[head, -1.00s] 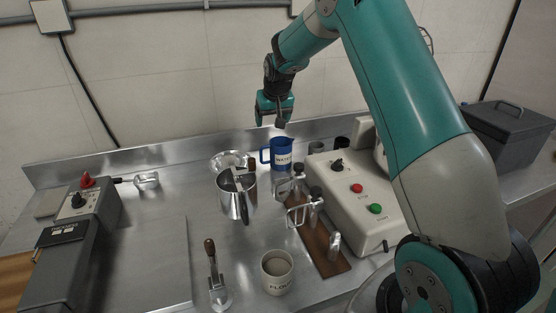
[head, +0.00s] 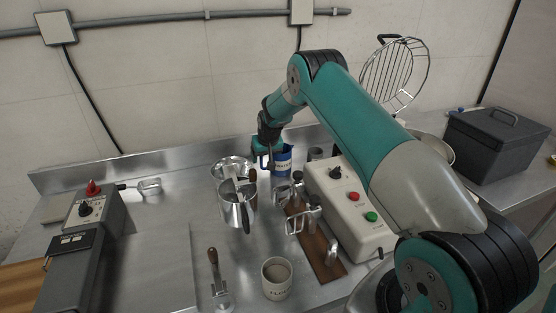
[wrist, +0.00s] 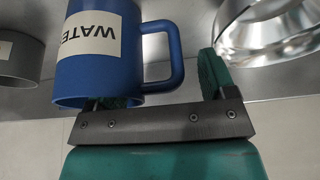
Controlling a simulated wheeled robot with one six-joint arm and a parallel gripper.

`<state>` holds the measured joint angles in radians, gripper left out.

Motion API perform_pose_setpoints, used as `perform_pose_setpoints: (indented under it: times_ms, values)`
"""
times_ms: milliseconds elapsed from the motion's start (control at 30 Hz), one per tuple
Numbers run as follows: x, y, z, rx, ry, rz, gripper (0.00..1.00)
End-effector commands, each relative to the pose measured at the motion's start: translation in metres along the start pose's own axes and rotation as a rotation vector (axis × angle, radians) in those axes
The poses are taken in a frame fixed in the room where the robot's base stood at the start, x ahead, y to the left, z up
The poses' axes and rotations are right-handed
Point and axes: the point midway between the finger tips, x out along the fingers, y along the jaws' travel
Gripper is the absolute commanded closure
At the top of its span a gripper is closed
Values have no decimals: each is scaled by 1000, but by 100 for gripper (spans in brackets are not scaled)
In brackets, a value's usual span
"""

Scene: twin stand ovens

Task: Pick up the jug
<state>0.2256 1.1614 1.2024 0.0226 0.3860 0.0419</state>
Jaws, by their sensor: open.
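The blue jug (head: 283,160) with a white WATER label stands on the steel counter toward the back wall. My gripper (head: 266,161) is lowered at its left, handle side, and partly hides it. In the wrist view the jug (wrist: 98,55) fills the upper left, with its handle pointing right. My gripper (wrist: 165,75) is open there, with the handle between its two green fingers. One finger is right of the handle with a gap. The other is partly hidden by the jug's body, and I cannot tell whether it touches.
A steel pitcher (head: 236,207) and a shiny bowl (head: 229,164) stand left of the jug. A dark cup (head: 315,154) and a cream control box (head: 349,206) are to the right. A FLOUR canister (head: 277,279) stands in front.

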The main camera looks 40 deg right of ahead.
Motion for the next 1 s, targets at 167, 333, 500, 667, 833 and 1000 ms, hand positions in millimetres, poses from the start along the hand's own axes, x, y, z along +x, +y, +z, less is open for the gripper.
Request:
perform_pose_setpoints:
  times_ms: [167, 333, 500, 667, 833, 1000]
  values:
    - [7, 0, 0, 0, 1, 0, 23]
    - [7, 0, 0, 0, 0, 0, 30]
    - [7, 0, 0, 0, 0, 0, 69]
    - [6, 0, -1, 0, 2, 0, 82]
    - [5, 0, -1, 0, 3, 0, 82]
    - [-7, 0, -7, 0, 6, 0, 82]
